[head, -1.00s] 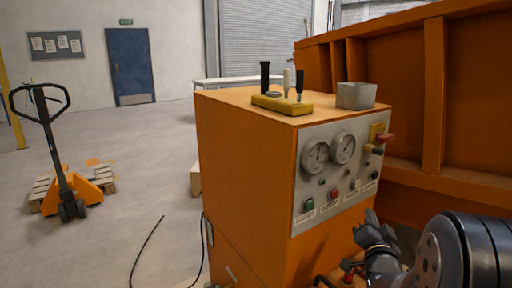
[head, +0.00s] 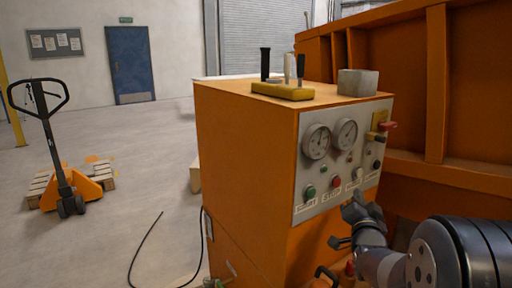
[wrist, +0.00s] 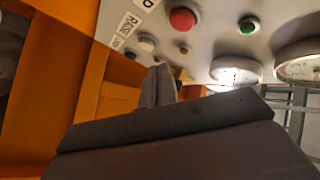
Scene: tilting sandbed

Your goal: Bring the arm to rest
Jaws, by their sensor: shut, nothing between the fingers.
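My gripper (head: 354,207) is in front of the lower right part of the control panel (head: 312,183) on the orange cabinet (head: 240,180). Its dark fingers point up toward the panel's lower edge, and I cannot tell whether they touch it. In the wrist view the fingers (wrist: 158,84) are together with nothing between them, below the panel's buttons. My arm comes in from the lower right of the head view.
Two gauges, a green button (head: 310,191) and a red button (head: 336,181) are on the panel near my gripper. A yellow lever block (head: 283,91) and a grey box (head: 357,82) stand on the cabinet. An orange ribbed wall (head: 475,90) rises behind. A pallet jack (head: 62,180) stands left.

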